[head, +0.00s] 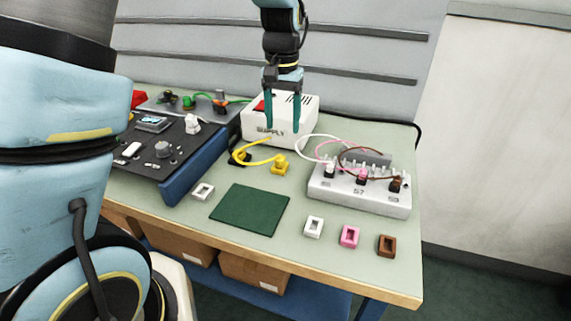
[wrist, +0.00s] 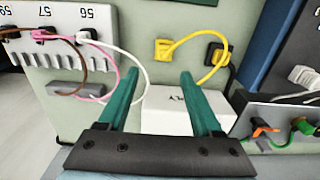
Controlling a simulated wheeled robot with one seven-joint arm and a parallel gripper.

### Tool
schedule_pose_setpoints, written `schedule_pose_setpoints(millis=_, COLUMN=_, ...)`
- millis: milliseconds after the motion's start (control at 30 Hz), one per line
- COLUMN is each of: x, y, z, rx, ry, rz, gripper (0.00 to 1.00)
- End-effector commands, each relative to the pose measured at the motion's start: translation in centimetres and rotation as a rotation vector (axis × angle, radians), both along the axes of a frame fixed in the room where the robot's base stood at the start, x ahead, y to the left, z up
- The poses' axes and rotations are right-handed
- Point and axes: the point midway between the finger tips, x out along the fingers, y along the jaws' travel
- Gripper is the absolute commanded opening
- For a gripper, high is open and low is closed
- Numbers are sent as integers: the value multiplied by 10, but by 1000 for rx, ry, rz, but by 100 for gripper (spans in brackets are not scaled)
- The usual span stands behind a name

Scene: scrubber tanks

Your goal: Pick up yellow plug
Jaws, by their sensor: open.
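The yellow plug (head: 281,165) lies on the light green table in front of the white supply box, with a yellow cable (head: 246,161) looping left from it to a black socket (head: 239,156) beside the box. In the wrist view the yellow plug (wrist: 164,49) is above the fingertips, near the middle, with its cable running right to a black piece (wrist: 214,53). My gripper (head: 283,128) is open and empty, its teal fingers pointing down by the front of the supply box. Its two fingers (wrist: 159,74) also show in the wrist view, apart from the plug.
The white supply box (head: 308,117) stands behind the plug. A socket strip (head: 360,193) with white, pink and brown plugs is to the right. A dark control panel (head: 160,160) is left. A green mat (head: 250,209) and several small hollow blocks lie in front.

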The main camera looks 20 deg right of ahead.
Motion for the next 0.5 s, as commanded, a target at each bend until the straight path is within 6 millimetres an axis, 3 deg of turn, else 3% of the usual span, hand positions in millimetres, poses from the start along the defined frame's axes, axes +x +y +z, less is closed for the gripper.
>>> schedule_pose_setpoints(millis=233, x=0, y=1, z=-37, rx=3, ry=3, rz=0, gripper=66)
schedule_pose_setpoints(millis=500, x=2, y=3, z=-56, rx=3, ry=2, rz=0, gripper=66)
